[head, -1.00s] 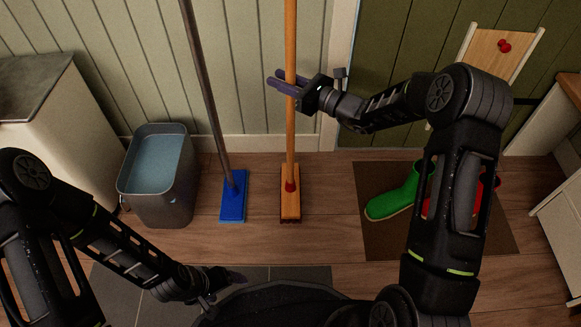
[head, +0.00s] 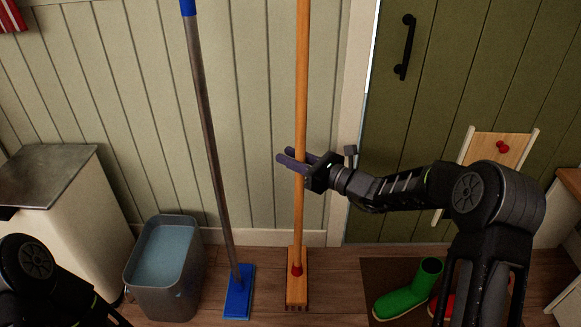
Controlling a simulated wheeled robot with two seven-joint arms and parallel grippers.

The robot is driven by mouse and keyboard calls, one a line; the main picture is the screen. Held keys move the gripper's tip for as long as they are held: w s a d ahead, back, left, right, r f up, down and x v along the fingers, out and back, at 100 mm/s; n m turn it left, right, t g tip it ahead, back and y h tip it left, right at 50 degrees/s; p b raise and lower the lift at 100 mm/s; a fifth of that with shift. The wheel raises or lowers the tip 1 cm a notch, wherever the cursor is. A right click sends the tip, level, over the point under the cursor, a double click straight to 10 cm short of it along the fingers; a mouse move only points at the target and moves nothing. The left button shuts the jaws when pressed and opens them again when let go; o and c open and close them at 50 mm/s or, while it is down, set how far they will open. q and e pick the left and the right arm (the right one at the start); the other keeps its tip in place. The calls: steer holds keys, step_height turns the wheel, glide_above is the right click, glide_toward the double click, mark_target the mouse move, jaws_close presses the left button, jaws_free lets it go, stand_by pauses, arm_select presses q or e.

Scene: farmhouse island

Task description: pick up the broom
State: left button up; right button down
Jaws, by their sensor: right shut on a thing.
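The broom (head: 301,90) has a long orange-brown wooden handle and a wooden head (head: 297,278) with a red socket. It stands upright against the pale panelled wall, its head down at the wood floor. My right gripper (head: 291,162) comes in from the right and is shut on the broom handle, well above the head. The dark fingers lie across the handle. My left arm shows only in part at the lower left, and its gripper is out of the picture.
A blue-headed mop (head: 215,150) leans just left of the broom. A grey bucket (head: 135,290) stands left of it by a white cabinet (head: 60,255). A green door (head: 450,80) is behind my right arm.

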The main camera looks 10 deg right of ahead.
arm_select(q)
steer(key=shift+r, duration=0.2)
arm_select(e)
steer(key=shift+r, duration=0.6)
arm_select(q)
steer(key=shift+r, duration=0.15)
step_height(320, 180, up, 30)
steer(key=s+d+p, duration=0.1)
steer(key=s+p, duration=0.1)
steer(key=p, duration=2.8)
steer(key=shift+d+g+p, duration=0.3)
steer(key=shift+d, duration=0.1)
arm_select(e)
steer(key=s+d+r+n+g+y, duration=0.2)
steer(key=s+d+r+g, duration=0.1)
steer(key=s+r, duration=1.5)
steer(key=s, duration=0.3)
steer(key=shift+d+n+y, duration=0.15)
steer(key=shift+n+y, duration=0.15)
steer(key=shift+y, duration=0.1)
arm_select(q)
steer(key=shift+r, duration=0.1)
steer(key=shift+c, duration=0.4)
